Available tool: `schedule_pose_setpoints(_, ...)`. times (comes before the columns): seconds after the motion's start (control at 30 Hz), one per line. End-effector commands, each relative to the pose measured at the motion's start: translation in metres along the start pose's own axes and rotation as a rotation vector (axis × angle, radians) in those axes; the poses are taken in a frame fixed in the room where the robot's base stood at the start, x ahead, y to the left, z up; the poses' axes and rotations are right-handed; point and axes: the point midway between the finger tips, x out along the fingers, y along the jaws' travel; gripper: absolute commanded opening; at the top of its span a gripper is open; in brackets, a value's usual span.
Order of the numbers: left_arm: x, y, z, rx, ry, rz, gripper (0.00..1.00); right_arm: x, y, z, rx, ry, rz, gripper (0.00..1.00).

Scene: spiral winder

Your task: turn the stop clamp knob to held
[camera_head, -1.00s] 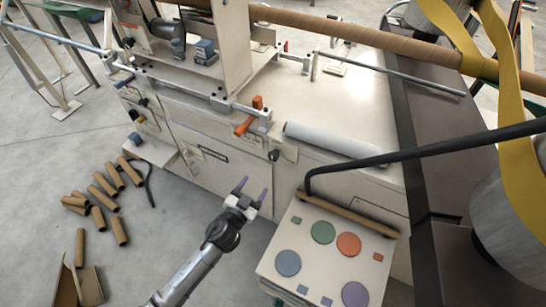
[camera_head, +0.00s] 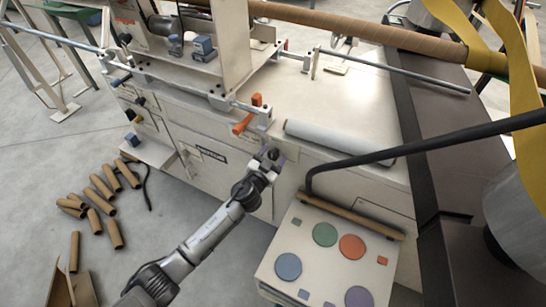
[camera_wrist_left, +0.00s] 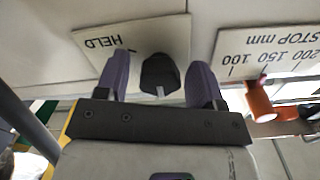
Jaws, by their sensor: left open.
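The stop clamp knob (camera_wrist_left: 160,75) is a dark, faceted knob on the cream machine front. In the left wrist view it sits between the two purple fingers of my left gripper (camera_wrist_left: 162,80), with a gap on each side. A small pale mark shows at its lower edge. A white label reading HELD (camera_wrist_left: 112,43) lies beside it, upside down in that view and partly behind a finger. In the head view my left gripper (camera_head: 271,158) is open at the machine front, around the knob (camera_head: 272,153), below the orange lever. My right gripper is not in view.
The orange lever (camera_head: 245,122) hangs from the rail just above; it also shows in the wrist view (camera_wrist_left: 258,101) beside the STOP mm scale (camera_wrist_left: 270,45). Cardboard tubes (camera_head: 100,187) lie on the floor at left.

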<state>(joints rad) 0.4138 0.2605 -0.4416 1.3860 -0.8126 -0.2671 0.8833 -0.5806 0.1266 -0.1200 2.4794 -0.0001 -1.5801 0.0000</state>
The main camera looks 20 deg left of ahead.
Motion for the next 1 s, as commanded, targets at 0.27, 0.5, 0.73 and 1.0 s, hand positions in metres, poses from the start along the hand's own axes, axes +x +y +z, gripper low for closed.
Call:
schedule_pose_setpoints(0.27,0.0027,0.0003,-0.0005,0.0,0.001,0.001,0.62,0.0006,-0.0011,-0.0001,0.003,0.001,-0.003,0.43)
schedule_pose_setpoints(0.5,0.0025,0.0003,-0.0004,0.0,0.0,0.0,0.48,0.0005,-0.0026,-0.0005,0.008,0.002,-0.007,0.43)
schedule_pose_setpoints(0.73,0.0024,0.0003,-0.0004,0.0,0.0,0.0,0.26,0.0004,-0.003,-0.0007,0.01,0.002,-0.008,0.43)
schedule_pose_setpoints(1.0,0.0024,0.0002,-0.0004,0.005,0.0,0.0,0.13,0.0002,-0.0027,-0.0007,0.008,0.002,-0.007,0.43)
